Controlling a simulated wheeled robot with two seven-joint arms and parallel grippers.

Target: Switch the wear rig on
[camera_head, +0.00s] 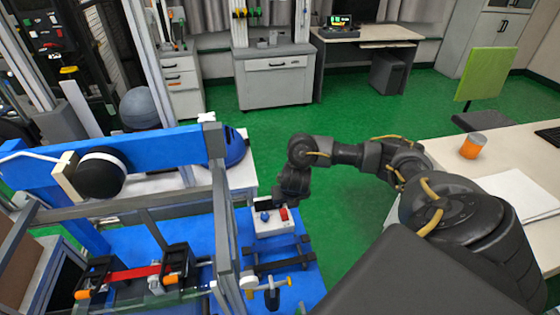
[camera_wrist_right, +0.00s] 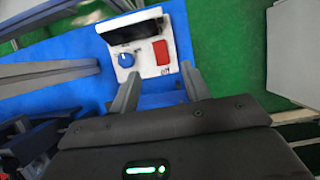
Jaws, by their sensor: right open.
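The wear rig's white control box (camera_head: 262,231) stands on the rig's blue base at the centre of the head view. It carries a blue knob (camera_head: 265,217), a red switch (camera_head: 283,214) and a dark display. In the right wrist view the box (camera_wrist_right: 141,75) shows the knob (camera_wrist_right: 126,60) on the left, the red switch (camera_wrist_right: 161,52) on the right and the black display (camera_wrist_right: 133,29) above them. My right gripper (camera_wrist_right: 160,69) is open and empty, its fingertips near the box's lower edge. I cannot tell whether they touch it. My left gripper is not in view.
The rig's blue beam (camera_head: 150,155) and grey upright (camera_head: 222,205) stand left of the box. A white table (camera_head: 450,150) with an orange cup (camera_head: 472,147) is at right.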

